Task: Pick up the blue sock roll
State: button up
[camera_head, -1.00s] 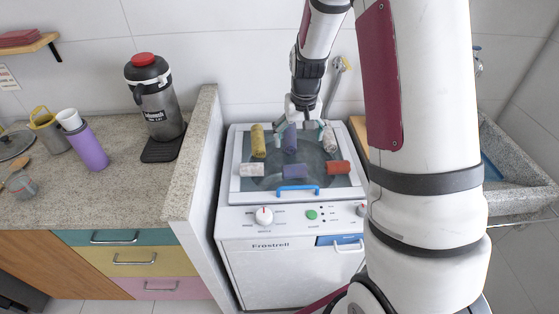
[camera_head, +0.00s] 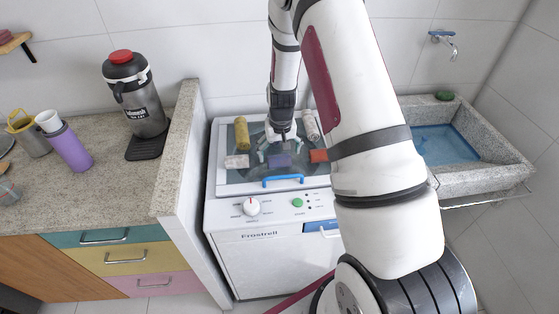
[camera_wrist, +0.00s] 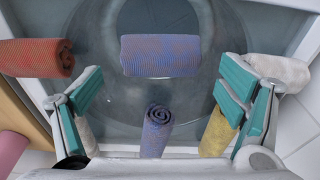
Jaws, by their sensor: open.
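Two bluish-purple sock rolls are on the washing machine's lid. The front one (camera_head: 278,161) lies crosswise; in the wrist view this roll (camera_wrist: 160,55) is beyond the fingertips, centred between them. The other blue roll (camera_wrist: 157,130) shows end-on at the lower middle of the wrist view, nearer my palm; my gripper hides it in the head view. My gripper (camera_head: 280,151) is open and empty above the lid, just behind the front blue roll. Its two green pads show spread wide in the wrist view (camera_wrist: 160,90). I cannot tell whether they touch anything.
A red roll (camera_head: 319,155) and a white roll (camera_head: 237,161) flank the front blue one. A yellow roll (camera_head: 241,133) and a pale roll (camera_head: 310,125) stand behind. The lid's blue handle (camera_head: 283,179) is in front. A stone partition is left, a sink (camera_head: 480,175) right.

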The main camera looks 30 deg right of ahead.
aim_at(279, 156)
jog(key=shift+w+f, duration=0.15)
jog(key=shift+f, duration=1.65)
jog(key=shift+c, duration=0.3)
jog(key=c, duration=0.9)
jog(key=shift+c, duration=0.2)
jog(key=shift+r, duration=0.1)
